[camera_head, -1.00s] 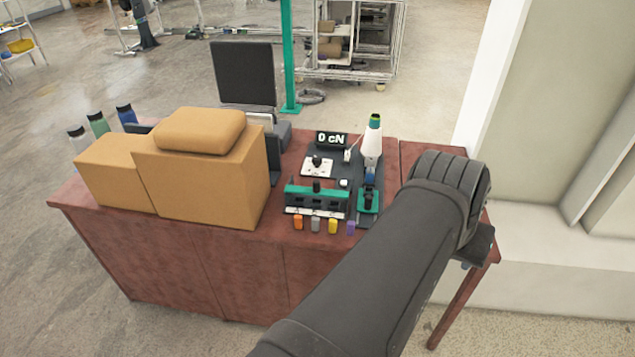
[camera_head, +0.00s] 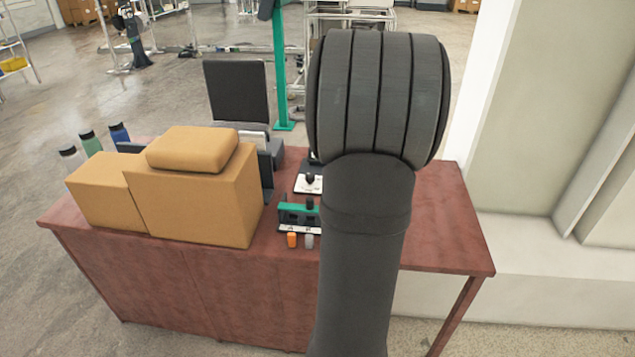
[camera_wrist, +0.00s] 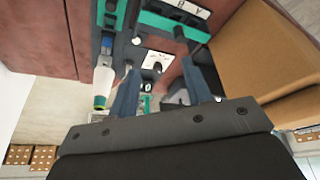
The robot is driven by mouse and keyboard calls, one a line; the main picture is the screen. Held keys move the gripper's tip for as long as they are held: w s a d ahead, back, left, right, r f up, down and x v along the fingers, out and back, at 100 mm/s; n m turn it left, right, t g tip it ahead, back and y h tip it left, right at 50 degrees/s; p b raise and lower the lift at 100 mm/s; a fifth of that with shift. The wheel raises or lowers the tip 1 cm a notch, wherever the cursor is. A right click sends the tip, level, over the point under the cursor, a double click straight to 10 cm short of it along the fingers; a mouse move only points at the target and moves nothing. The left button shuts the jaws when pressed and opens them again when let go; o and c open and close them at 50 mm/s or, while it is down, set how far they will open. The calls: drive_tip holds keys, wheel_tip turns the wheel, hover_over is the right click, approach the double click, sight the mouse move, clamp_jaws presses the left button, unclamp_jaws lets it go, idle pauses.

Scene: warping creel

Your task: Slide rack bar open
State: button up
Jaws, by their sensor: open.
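The green rack bar (camera_head: 296,209) sits at the front of the device on the brown table, with a white lettered strip below it. In the head view my arm hides its right end. In the wrist view the green bar (camera_wrist: 172,24) runs along the top, with a black knob (camera_wrist: 178,33) by its edge. My gripper (camera_wrist: 160,65) is open and empty above the device. Its two dark fingers point toward the bar and appear apart from it. A white plate with a black knob shows between the fingertips. The gripper is hidden behind my arm in the head view.
Tan boxes (camera_head: 195,195) stand left of the device. Orange and grey pegs (camera_head: 292,240) line the front. The table's right end (camera_head: 440,230) is clear.

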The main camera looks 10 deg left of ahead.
drive_tip(key=shift+n+y, duration=0.4)
drive_tip(key=shift+n, duration=0.4)
drive_tip(key=a+x, duration=0.1)
drive_tip(key=x, duration=0.6)
drive_tip(key=a+r+x, duration=0.1)
drive_tip(key=x, duration=0.6)
drive_tip(key=a+x, duration=0.2)
drive_tip(key=x, duration=0.6)
drive_tip(key=shift+w+r, duration=0.1)
drive_tip(key=shift+w, duration=0.35)
clamp_jaws()
